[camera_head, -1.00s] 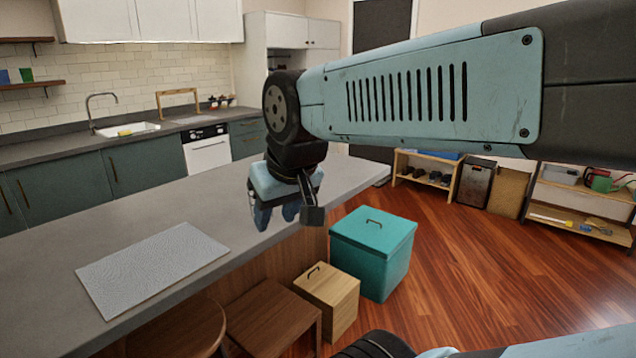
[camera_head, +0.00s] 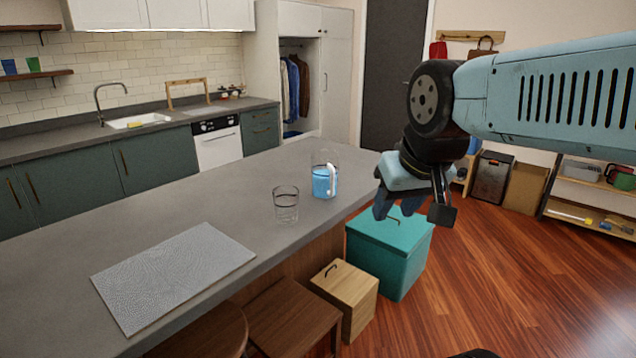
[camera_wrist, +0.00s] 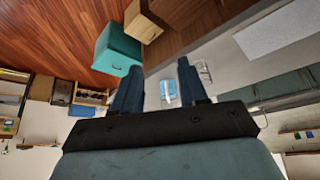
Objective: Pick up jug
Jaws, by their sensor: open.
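A clear jug (camera_head: 325,180) with blue liquid and a white handle stands upright on the grey counter (camera_head: 240,185), near its right end. In the wrist view the jug (camera_wrist: 169,90) shows between my fingers, some way beyond them. My gripper (camera_head: 413,212) is open and empty, to the right of the jug and off the counter's edge in the head view. Its fingers point downward there. A clear empty glass (camera_head: 286,204) stands on the counter just left of the jug and nearer the camera.
A grey textured mat (camera_head: 172,275) lies on the counter. A teal box (camera_head: 390,250) and a wooden box (camera_head: 345,295) stand on the floor beside the counter, near wooden stools (camera_head: 290,318). The wooden floor at right is clear.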

